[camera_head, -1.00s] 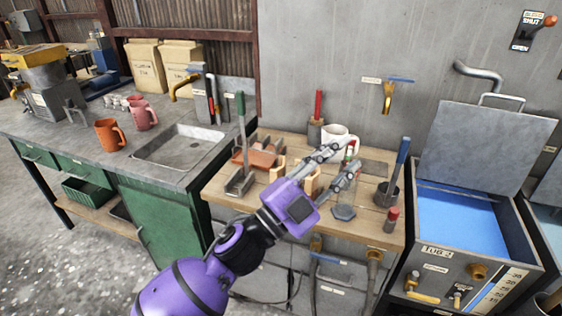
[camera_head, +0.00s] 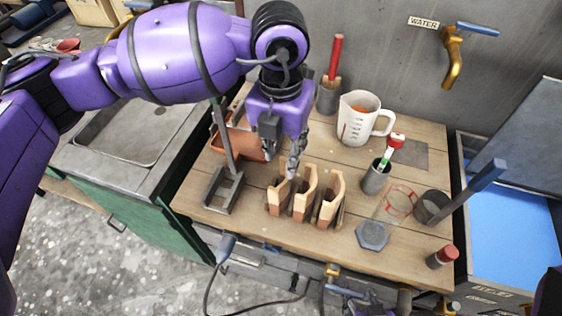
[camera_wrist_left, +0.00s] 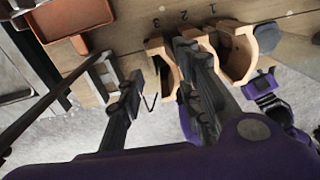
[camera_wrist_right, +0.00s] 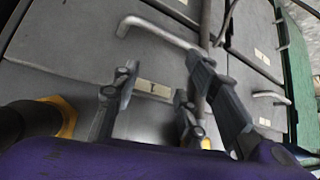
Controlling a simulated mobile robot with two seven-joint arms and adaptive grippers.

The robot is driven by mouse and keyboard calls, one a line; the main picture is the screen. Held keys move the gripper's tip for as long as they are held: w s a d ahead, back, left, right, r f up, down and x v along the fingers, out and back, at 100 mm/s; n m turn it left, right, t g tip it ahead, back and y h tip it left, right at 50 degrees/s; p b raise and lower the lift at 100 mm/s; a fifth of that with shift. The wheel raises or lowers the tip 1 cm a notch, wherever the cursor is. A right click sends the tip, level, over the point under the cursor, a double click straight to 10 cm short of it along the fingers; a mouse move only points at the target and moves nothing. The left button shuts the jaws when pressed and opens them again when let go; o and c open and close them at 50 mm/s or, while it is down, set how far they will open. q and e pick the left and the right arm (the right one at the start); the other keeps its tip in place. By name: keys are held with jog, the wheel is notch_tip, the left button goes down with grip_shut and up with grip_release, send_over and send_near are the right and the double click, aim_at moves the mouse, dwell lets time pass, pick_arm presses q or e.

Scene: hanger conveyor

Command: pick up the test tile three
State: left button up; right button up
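Three curved tan tiles stand upright side by side on the wooden bench: left tile (camera_head: 277,198), middle tile (camera_head: 304,196) and right tile (camera_head: 330,202). My left gripper (camera_head: 293,165) points down just above and behind the left and middle tiles. In the left wrist view its fingers are apart and empty, with the left tile (camera_wrist_left: 160,62) showing between them and the right finger covering part of the middle one. My right gripper (camera_wrist_right: 150,105) is open and empty, low before grey panels.
A metal stand (camera_head: 222,190) and terracotta tray (camera_head: 238,143) are left of the tiles. A hexagonal block (camera_head: 372,235), small grey cup (camera_head: 376,178), glass beaker (camera_head: 398,203) and red-capped bottle (camera_head: 442,257) are right. A measuring jug (camera_head: 357,120) stands behind.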

aim_at(281, 179)
pick_arm(q)
jog(key=f, duration=0.2)
jog(key=s+f, duration=0.1)
jog(key=f, duration=0.1)
jog(key=s+f, duration=0.1)
jog(key=f, duration=0.2)
jog(key=shift+a, duration=0.1)
jog(key=shift+f, duration=0.1)
jog(key=c, duration=0.7)
grip_shut()
pick_arm(e)
jog(key=s, duration=0.3)
jog(key=shift+d+f, duration=0.1)
jog(key=shift+d, duration=0.05)
jog(key=shift+s+d, duration=0.1)
jog(key=shift+d, duration=0.15)
